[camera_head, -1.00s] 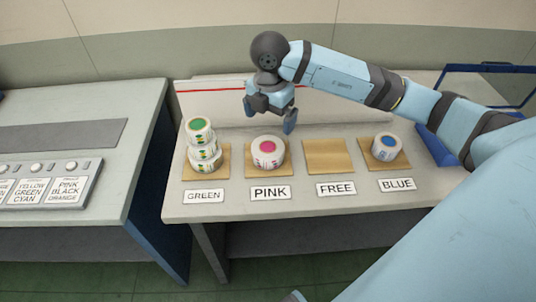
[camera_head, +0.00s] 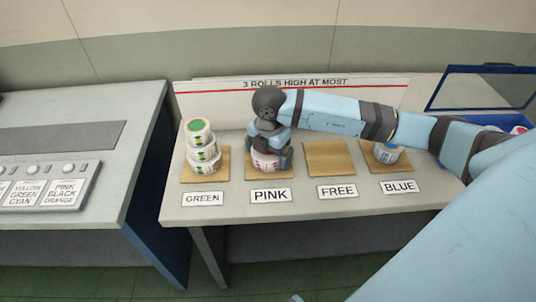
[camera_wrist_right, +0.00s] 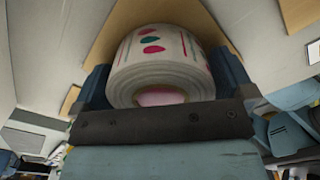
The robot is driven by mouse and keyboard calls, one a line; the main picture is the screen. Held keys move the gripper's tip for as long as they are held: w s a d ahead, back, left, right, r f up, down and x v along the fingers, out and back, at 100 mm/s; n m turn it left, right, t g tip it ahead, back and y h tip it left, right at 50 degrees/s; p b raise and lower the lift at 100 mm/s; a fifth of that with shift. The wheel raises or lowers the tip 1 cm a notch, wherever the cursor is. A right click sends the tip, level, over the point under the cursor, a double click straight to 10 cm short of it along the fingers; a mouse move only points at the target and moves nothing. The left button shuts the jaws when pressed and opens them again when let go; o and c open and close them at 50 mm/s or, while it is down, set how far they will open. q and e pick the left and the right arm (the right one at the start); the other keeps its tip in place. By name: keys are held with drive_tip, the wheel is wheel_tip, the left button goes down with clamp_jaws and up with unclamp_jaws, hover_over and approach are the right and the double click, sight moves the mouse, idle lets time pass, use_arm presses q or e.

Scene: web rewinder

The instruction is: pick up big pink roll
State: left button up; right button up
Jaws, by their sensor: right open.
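The big pink roll (camera_head: 265,164) stands on the wooden square above the PINK label in the head view. It is white with printed marks on its side, and its top is hidden by my right gripper (camera_head: 268,158). My right gripper is open, lowered over the roll from above with a finger on either side. In the right wrist view the roll (camera_wrist_right: 157,60) fills the space between the fingers, with a pink core (camera_wrist_right: 160,97) partly showing. I cannot tell whether the fingers touch it. My left gripper is not in view.
A stack of green-core rolls (camera_head: 203,150) stands left on its square. The FREE square (camera_head: 329,157) is bare. A blue roll (camera_head: 387,153) is partly behind my right arm. A backboard (camera_head: 350,92) reads "3 ROLLS HIGH AT MOST". A blue crate (camera_head: 490,119) is at right.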

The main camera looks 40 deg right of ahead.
drive_tip(key=c, duration=0.7)
drive_tip(key=shift+r, duration=0.15)
